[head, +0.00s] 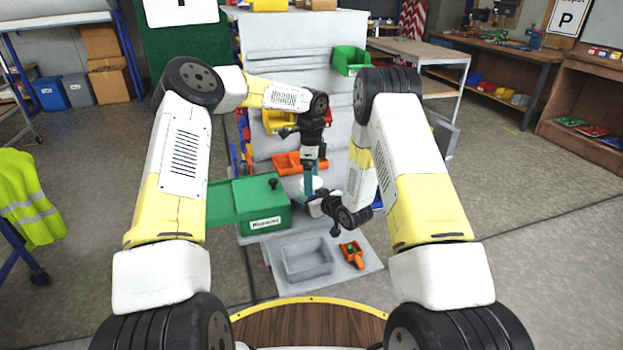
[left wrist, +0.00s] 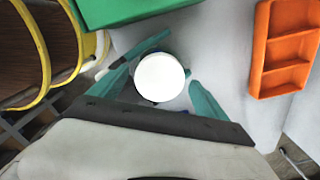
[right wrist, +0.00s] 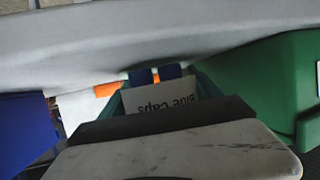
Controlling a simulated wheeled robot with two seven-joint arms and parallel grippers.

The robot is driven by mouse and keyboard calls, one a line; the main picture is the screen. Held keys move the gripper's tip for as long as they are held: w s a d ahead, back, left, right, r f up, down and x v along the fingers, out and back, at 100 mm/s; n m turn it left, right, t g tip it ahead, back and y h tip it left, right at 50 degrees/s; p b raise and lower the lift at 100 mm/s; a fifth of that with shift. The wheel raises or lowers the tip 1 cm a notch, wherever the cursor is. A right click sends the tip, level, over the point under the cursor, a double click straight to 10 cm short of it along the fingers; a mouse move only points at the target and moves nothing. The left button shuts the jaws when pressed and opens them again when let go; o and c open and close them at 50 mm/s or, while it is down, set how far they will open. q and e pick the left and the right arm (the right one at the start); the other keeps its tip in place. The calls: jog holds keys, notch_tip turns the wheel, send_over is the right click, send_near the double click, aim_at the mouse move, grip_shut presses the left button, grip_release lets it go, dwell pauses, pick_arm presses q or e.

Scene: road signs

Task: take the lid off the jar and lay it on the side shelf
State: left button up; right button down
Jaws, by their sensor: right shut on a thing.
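The jar (right wrist: 160,98) is light, with a label reading "Blue caps" that appears upside down in the right wrist view. My right gripper (head: 312,206) is shut on the jar from the side; its teal fingers flank the label in the right wrist view (right wrist: 160,92). The round white lid (left wrist: 161,77) faces the left wrist camera. My left gripper (left wrist: 178,60) is open above the jar, pointing down, with a teal finger on either side of the lid. In the head view the jar (head: 309,185) is partly hidden by the grippers. I cannot tell which surface is the side shelf.
A green box (head: 262,198) with a label and a black knob stands left of the jar, with a flat green panel (head: 222,203) beside it. An orange divided tray (head: 288,164) is behind. A grey bin (head: 306,262) and a small orange tray (head: 352,256) sit in front.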

pick_arm(q)
jog(key=shift+r, duration=2.25)
pick_arm(e)
jog(key=shift+c, duration=0.2)
grip_release()
